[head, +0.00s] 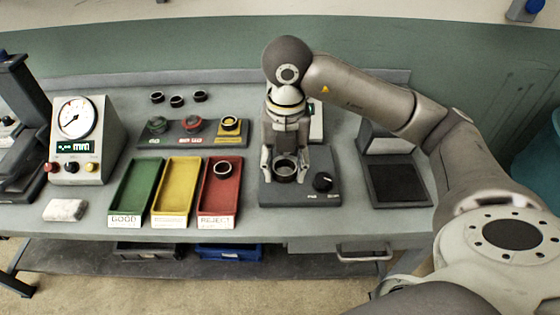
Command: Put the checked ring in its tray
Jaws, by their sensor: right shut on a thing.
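My right gripper (285,160) points down over a dark grey machine with a knob (323,182). It is shut on a dark metal ring (285,173), which is at the machine's top; I cannot tell if it touches. Left of it are three sloped trays: a green one labelled GOOD (136,190), a yellow one (176,190) whose label is too small to read, and a red one labelled REJECT (219,197). Another dark ring (222,169) lies in the red tray. The green and yellow trays are empty. My left gripper is out of view.
A gauge with a dial and mm display (80,135) stands at the left. Three dark rings (177,101) lie at the back. A grey holder (170,139) carries green, red and yellow-marked pieces. A white block (65,210) lies at the front left. A dark pad (396,184) is at the right.

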